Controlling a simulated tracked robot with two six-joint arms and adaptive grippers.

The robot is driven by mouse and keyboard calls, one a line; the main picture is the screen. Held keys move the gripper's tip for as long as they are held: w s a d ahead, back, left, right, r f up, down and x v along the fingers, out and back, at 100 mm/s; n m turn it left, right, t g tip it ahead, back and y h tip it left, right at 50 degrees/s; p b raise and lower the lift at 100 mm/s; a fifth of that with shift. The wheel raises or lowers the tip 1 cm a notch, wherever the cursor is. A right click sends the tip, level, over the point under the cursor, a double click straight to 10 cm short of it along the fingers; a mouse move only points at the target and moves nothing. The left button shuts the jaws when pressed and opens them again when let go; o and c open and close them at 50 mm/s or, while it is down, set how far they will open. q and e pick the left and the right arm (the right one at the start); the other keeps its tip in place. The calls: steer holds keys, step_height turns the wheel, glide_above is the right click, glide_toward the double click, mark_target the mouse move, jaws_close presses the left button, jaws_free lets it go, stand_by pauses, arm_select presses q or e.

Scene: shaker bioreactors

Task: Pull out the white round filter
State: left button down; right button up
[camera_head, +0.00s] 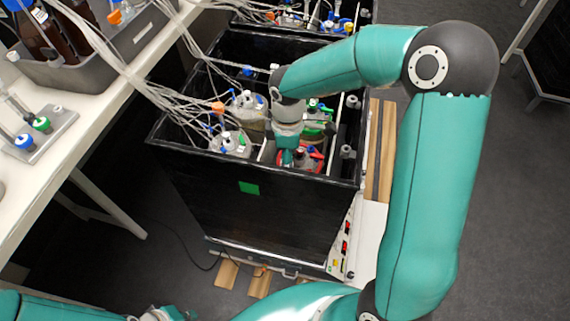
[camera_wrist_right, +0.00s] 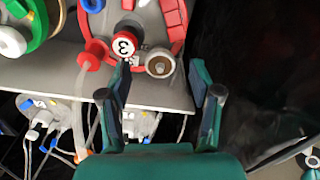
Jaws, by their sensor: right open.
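In the right wrist view, a red-lidded vessel (camera_wrist_right: 165,20) carries a round cap marked 3 (camera_wrist_right: 124,45) and a round pale-rimmed fitting with a brassy centre (camera_wrist_right: 159,64). A white round part (camera_wrist_right: 12,41) shows at the left on a green-lidded vessel. I cannot tell for sure which is the filter. My right gripper (camera_wrist_right: 160,82) is open, its fingers apart just below the pale fitting, nothing between them. In the head view the right arm reaches down into the black box (camera_head: 260,205) over the red lid (camera_head: 312,160). My left gripper (camera_head: 168,314) is at the bottom edge, mostly cut off.
Other vessels (camera_head: 230,143) with tubes stand in the box's compartments. A divider (camera_wrist_right: 150,96) runs beside the red-lidded vessel. Tubing (camera_head: 190,95) crosses from the white bench (camera_head: 95,125) at left. A second box stands behind.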

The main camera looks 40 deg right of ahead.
steer(key=shift+f, duration=1.45)
jaws_close()
steer(key=shift+r, duration=0.15)
steer(key=shift+r+p, duration=0.35)
steer(key=shift+r, duration=0.1)
steer(key=shift+r, duration=0.25)
steer(key=shift+r+p, duration=0.35)
steer(key=shift+p, duration=0.15)
steer(key=shift+r, duration=0.2)
